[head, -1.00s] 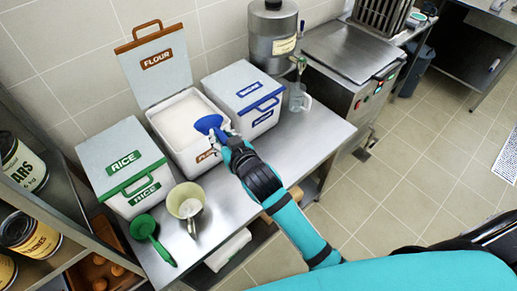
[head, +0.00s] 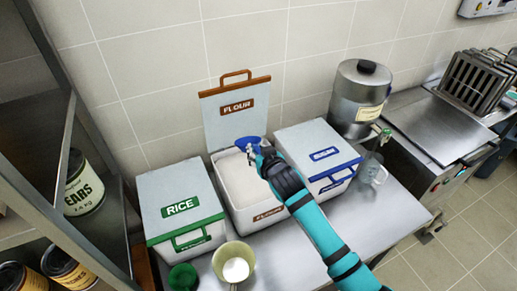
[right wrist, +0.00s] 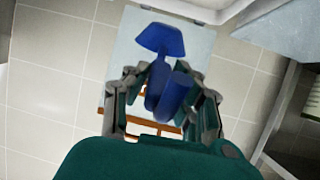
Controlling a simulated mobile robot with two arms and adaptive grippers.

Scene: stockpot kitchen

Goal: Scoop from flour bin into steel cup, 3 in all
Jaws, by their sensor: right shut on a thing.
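The flour bin (head: 230,205) stands on the steel counter with its lid (head: 238,112) raised upright behind it and white flour (head: 238,178) inside. My right gripper (head: 262,150) is shut on the handle of a blue scoop (head: 249,143), above the back of the open bin, in front of the lid. The right wrist view shows the scoop's blue bowl (right wrist: 160,40) beyond the fingers; I cannot tell whether it holds flour. My left gripper is out of view.
The rice bin (head: 180,205), closed, stands left of the flour bin, and a closed blue-labelled bin (head: 318,155) stands right. A green scoop (head: 183,277) lies left of the cup. A glass jug (head: 371,172) and a metal urn (head: 358,97) stand farther right.

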